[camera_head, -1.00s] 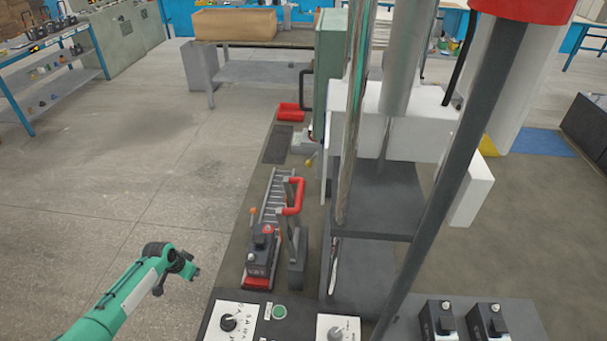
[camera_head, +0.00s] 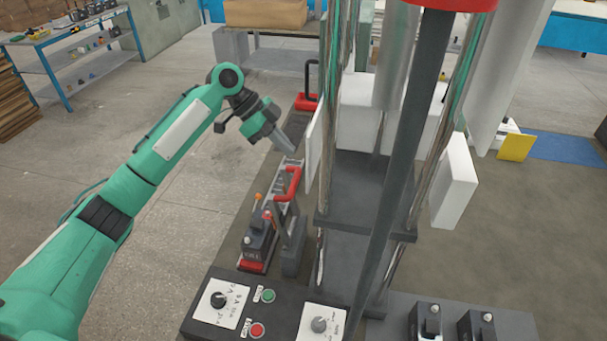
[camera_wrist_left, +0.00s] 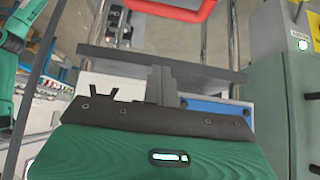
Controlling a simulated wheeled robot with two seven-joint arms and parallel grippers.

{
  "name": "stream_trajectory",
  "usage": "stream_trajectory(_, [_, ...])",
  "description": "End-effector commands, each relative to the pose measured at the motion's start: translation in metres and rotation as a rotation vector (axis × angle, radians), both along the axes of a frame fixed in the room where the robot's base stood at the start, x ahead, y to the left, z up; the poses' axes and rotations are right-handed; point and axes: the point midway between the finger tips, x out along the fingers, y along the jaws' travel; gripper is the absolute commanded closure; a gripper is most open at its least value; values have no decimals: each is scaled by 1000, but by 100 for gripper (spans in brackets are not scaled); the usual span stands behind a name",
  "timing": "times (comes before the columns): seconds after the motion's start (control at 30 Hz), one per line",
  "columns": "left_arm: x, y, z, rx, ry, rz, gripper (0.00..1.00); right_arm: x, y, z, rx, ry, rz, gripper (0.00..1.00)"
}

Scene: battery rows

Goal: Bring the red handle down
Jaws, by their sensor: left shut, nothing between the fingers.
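The red handle (camera_head: 292,184) is a bent red grip on grey upright arms, beside the press frame in the head view. It stands raised above its grey base. My left gripper (camera_head: 284,141) is shut and empty, just above and slightly left of the handle in the picture, with a visible gap between them. In the left wrist view, the shut fingers (camera_wrist_left: 161,84) point up the picture, and a curved red bar (camera_wrist_left: 180,10) crosses the top edge. I cannot tell for sure that this bar is the same handle. My right gripper is not in view.
The press with chrome columns and a dark post (camera_head: 407,150) stands right of the handle. A black device with an orange-tipped lever (camera_head: 258,238) sits to its left. A control panel (camera_head: 205,328) with knobs and buttons is in front. Open floor lies left.

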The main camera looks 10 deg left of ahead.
Motion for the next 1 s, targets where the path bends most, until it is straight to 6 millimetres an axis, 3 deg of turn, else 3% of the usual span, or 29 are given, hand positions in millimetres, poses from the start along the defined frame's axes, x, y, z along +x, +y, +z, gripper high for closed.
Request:
stream_trajectory(0.47, [-1, -6, -4, 0, 3, -5, 100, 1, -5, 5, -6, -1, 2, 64])
stream_trajectory(0.93, [-1, -67, -71, -1, 4, -5, 100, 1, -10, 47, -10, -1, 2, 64])
stream_trajectory(1.0, [0, -54, -75, 2, 2, 1, 100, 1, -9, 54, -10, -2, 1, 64])
